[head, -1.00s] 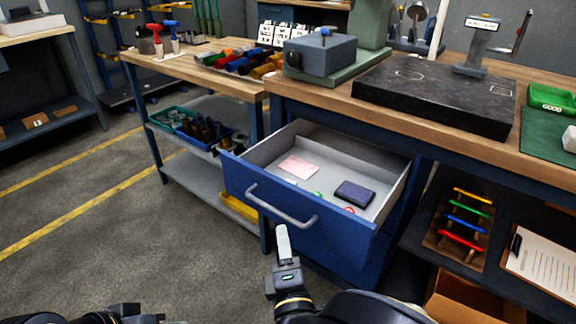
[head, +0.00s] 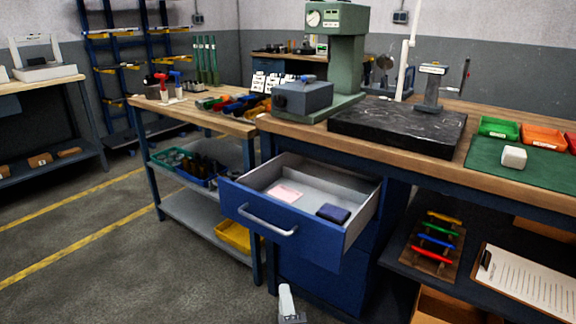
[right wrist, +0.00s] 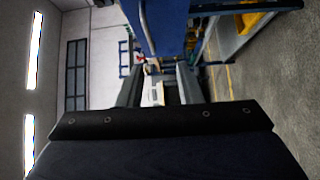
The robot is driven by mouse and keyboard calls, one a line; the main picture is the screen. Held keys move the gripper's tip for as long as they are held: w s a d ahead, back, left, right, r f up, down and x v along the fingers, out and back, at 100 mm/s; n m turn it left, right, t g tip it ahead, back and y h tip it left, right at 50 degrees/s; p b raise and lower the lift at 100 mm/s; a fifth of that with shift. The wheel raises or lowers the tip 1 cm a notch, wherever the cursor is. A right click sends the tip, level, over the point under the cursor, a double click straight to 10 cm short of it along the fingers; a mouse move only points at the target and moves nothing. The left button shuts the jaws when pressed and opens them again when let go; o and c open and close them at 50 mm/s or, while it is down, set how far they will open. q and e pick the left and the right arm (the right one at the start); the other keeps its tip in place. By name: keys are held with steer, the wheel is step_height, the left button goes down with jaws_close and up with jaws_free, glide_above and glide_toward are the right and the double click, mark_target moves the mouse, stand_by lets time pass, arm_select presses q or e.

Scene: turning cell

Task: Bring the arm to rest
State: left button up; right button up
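My right gripper (head: 287,301) shows at the bottom edge of the head view, low in front of the blue drawer unit and clear of it. Only its pale end shows there; the rest of the arm is out of the picture. In the right wrist view the two dark fingers of this gripper (right wrist: 158,80) stand apart with nothing between them. My left gripper is not in view. The blue drawer (head: 270,235) is pulled open, with a pink card (head: 285,193) and a dark blue box (head: 333,213) inside.
The wooden workbench (head: 300,127) holds a black surface plate (head: 398,126) and a green mat (head: 500,163). A shelf below carries coloured-handled tools (head: 436,241) and a clipboard (head: 530,280). The floor (head: 130,270) at left is open.

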steer(key=d+f+m+g+y, duration=0.1)
steer(key=d+f+m+g, duration=0.2)
steer(key=d+m+g, duration=0.4)
steer(key=s+d+r+m+g, duration=0.3)
steer(key=s+d+m+g, duration=0.2)
steer(key=s+d+m, duration=1.1)
step_height(320, 180, up, 24)
steer(key=s+a+n+p, duration=0.1)
steer(key=a+n+p, duration=0.1)
steer(key=p, duration=2.2)
steer(key=shift+s+r+p, duration=0.2)
steer(key=shift+s+p, duration=0.1)
steer(key=shift+p, duration=0.1)
